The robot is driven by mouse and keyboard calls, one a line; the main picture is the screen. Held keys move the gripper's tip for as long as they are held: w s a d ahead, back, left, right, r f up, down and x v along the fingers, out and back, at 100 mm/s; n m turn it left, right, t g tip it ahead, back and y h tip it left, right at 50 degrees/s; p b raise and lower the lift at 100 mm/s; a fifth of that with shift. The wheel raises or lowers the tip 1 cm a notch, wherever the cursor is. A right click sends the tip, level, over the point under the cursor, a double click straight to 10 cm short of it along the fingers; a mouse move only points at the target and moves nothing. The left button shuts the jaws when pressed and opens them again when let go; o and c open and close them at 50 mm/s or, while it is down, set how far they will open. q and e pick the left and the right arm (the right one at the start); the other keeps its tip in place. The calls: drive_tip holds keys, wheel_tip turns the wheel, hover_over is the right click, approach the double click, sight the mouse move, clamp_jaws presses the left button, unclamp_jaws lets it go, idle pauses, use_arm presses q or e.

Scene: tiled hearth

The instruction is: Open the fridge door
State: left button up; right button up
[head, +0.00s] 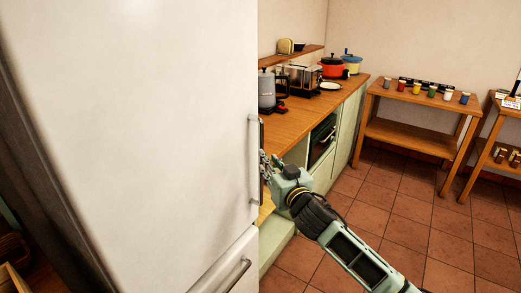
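The fridge is tall and white and fills the left half of the head view. Its upper fridge door (150,130) looks closed. A vertical door handle (254,160) runs along the door's right edge. A lower door with a slanting handle (235,275) shows at the bottom. My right gripper (265,165) is at the right side of the vertical handle, near its middle. Its fingers are small and partly hidden by the handle, so I cannot tell whether they touch or grip it. My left gripper is not in view.
A wooden table (385,92) with several coloured cups stands at the back. The tiled floor (390,205) between is clear.

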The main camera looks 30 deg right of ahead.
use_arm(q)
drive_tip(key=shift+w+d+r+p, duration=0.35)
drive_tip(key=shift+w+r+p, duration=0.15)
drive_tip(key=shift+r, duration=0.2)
use_arm(e)
drive_tip(key=w+d, duration=0.1)
drive_tip(key=w, duration=0.6)
drive_tip(key=shift+w+d+r, duration=0.15)
drive_tip(key=shift+d+r, duration=0.05)
drive_tip(key=shift+r, duration=0.15)
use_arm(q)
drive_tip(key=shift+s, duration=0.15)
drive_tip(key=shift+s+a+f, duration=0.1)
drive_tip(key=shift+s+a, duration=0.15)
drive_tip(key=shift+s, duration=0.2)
use_arm(e)
clamp_jaws()
